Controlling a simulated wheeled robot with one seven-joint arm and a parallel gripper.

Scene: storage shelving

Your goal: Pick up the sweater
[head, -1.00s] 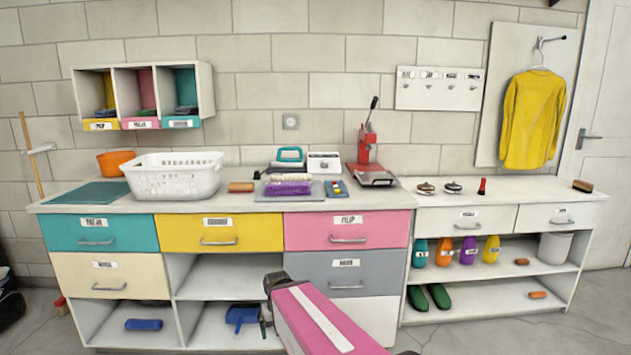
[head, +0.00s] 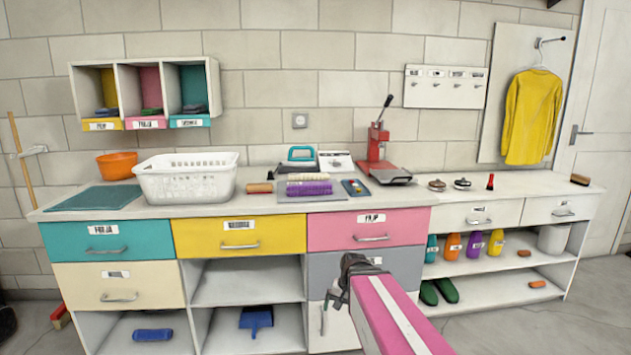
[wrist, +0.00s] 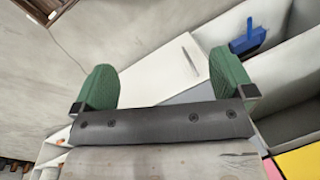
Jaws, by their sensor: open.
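A yellow sweater (head: 533,116) hangs on a hanger from a wall hook on a pale board at the far right of the head view. My gripper (head: 343,290) is low in front of the cabinet's grey drawer and white door, well to the left of the sweater and below it. In the wrist view my gripper (wrist: 165,88) shows two green finger pads spread wide apart, with nothing between them. The sweater is not in the wrist view.
A long counter (head: 420,196) runs along the wall, holding a white basket (head: 188,182), an orange bowl (head: 117,165) and a red press (head: 378,150). Lower shelves at right hold bottles and green shoes (head: 438,291). Floor in front of the right shelves is clear.

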